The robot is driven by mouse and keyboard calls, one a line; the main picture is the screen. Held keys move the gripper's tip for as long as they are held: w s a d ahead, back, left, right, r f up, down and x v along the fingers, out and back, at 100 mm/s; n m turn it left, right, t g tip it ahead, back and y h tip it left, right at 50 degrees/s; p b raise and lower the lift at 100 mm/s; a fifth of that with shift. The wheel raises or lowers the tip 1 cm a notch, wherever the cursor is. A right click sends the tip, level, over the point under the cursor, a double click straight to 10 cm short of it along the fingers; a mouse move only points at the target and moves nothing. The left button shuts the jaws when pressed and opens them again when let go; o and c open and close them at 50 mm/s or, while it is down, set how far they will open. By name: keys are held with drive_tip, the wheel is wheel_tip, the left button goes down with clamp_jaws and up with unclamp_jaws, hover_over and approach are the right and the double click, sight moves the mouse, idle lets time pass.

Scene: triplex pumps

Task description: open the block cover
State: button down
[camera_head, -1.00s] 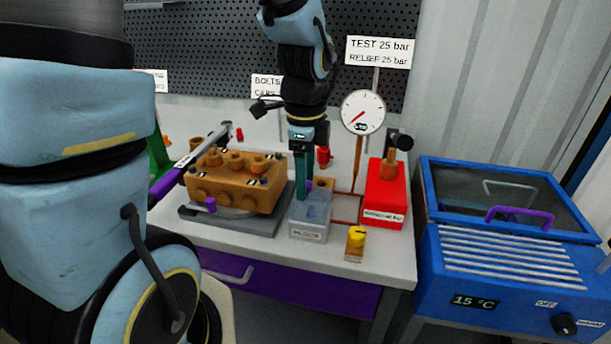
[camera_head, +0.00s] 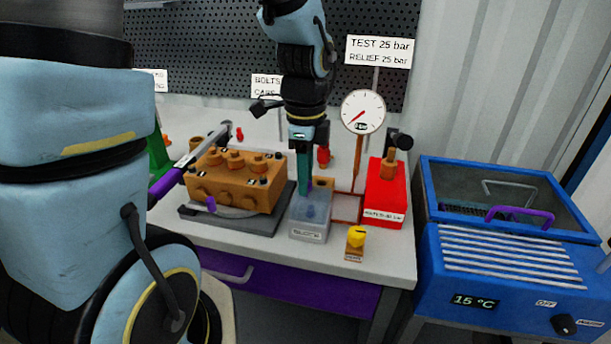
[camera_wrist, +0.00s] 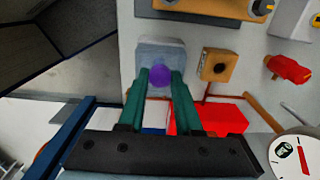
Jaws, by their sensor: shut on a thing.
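The block cover (camera_head: 311,218) is a grey, see-through box with a label on its front, at the front middle of the bench. In the wrist view its pale top (camera_wrist: 150,50) shows with a round purple knob (camera_wrist: 160,75). My gripper (camera_head: 305,190) points down over the cover, its green fingers reaching the top. In the wrist view my gripper (camera_wrist: 160,82) has one finger on each side of the knob and is shut on it. What lies under the cover is not clear.
An orange-brown pump block (camera_head: 232,182) stands close on the left. A red box (camera_head: 384,195) and a gauge (camera_head: 363,112) stand right and behind. A yellow-topped knob (camera_head: 356,237) is at front right. A blue chest (camera_head: 510,265) is farther right.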

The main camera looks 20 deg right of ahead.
sight(324, 198)
drive_tip(key=shift+s+d, duration=0.1)
idle(0.7)
drive_tip(key=shift+s+d+r+y, duration=0.3)
drive_tip(key=shift+d+y, duration=0.1)
drive_tip(key=shift+y, duration=0.1)
drive_tip(key=shift+s+d+r+t+y, duration=0.3)
drive_tip(key=shift+d+t+y, duration=0.3)
drive_tip(key=shift+y, duration=0.15)
drive_tip(key=shift+s+d+r+t+y, duration=0.15)
drive_tip(key=shift+s+d+t+y, duration=0.1)
drive_tip(key=shift+d+t+y, duration=0.4)
drive_tip(key=shift+a, duration=0.1)
